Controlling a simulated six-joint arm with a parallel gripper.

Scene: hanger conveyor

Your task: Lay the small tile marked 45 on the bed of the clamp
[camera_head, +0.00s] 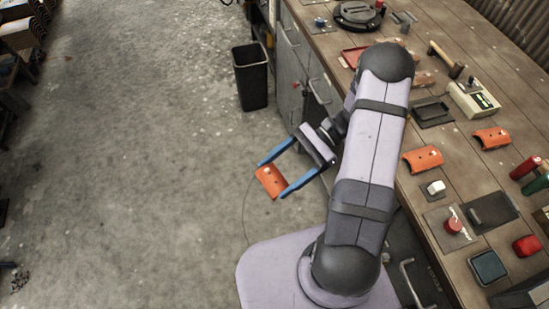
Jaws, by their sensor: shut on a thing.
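My gripper (272,180) has two blue fingers and is shut on a small orange tile (268,184). It holds the tile out over the concrete floor, left of the workbench. The tile has a pale round spot near its top; no number 45 can be read on it. Two more orange curved tiles lie on the bench, one nearer (422,160) and one farther right (491,138); their marks are too small to read. I cannot tell for sure which bench fixture is the clamp.
The wooden workbench (455,165) fills the right side. On it are a plate with a red knob (453,225), a dark plate (432,112), a pale device (473,99), a hammer and red and green cylinders. A black bin (250,77) stands on the open floor.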

